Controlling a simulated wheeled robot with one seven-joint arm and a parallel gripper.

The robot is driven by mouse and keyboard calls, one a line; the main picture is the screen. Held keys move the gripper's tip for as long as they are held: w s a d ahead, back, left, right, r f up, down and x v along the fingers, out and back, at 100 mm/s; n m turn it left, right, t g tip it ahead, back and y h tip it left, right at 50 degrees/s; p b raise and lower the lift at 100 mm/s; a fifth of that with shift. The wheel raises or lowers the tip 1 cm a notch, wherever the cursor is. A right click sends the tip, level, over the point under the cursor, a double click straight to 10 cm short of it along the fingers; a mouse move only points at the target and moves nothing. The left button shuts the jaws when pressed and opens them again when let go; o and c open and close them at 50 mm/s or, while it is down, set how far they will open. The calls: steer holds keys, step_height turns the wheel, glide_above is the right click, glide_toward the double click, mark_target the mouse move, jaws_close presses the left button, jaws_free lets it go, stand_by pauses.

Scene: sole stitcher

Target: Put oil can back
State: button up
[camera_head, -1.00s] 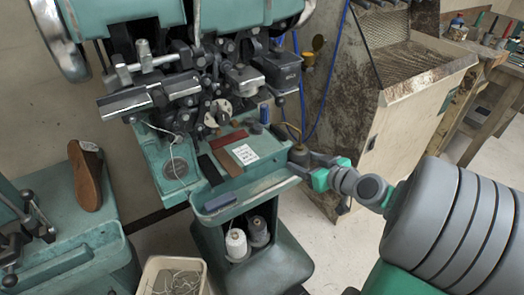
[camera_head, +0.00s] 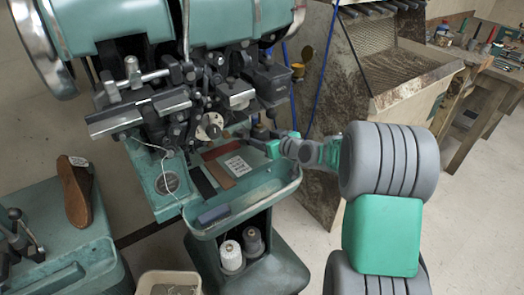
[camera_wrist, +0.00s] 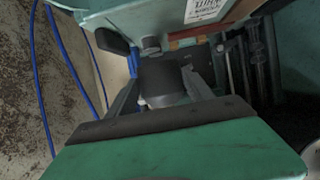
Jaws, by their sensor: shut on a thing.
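The oil can shows in the wrist view as a dark, round-sided body (camera_wrist: 162,82) between the two fingers of my gripper (camera_wrist: 162,92). My gripper is shut on it. In the head view my gripper (camera_head: 270,147) is at the right rear of the teal machine's tray (camera_head: 262,192). The can is hard to make out there, mostly hidden by the gripper and the dark parts around it. I cannot tell whether its base touches the tray.
Brown and dark strips and a white label (camera_head: 237,166) lie on the tray. A blue-grey block (camera_head: 213,214) is at its front edge. The stitcher's dark mechanism (camera_head: 200,105) hangs close above. Thread spools (camera_head: 231,257) stand below. A brown shoe (camera_head: 75,190) is at left.

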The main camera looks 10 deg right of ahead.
mark_target(262, 159)
steer(key=shift+w+a+f, duration=0.1)
steer(key=shift+w+f, duration=0.15)
steer(key=shift+f, duration=0.3)
steer(key=shift+w+a+f, duration=0.1)
steer(key=shift+w+f, duration=0.15)
steer(key=shift+f, duration=0.3)
steer(key=shift+w+f, duration=0.15)
steer(key=shift+f, duration=2.35)
steer(key=o, duration=1.2)
steer(key=shift+o, duration=0.2)
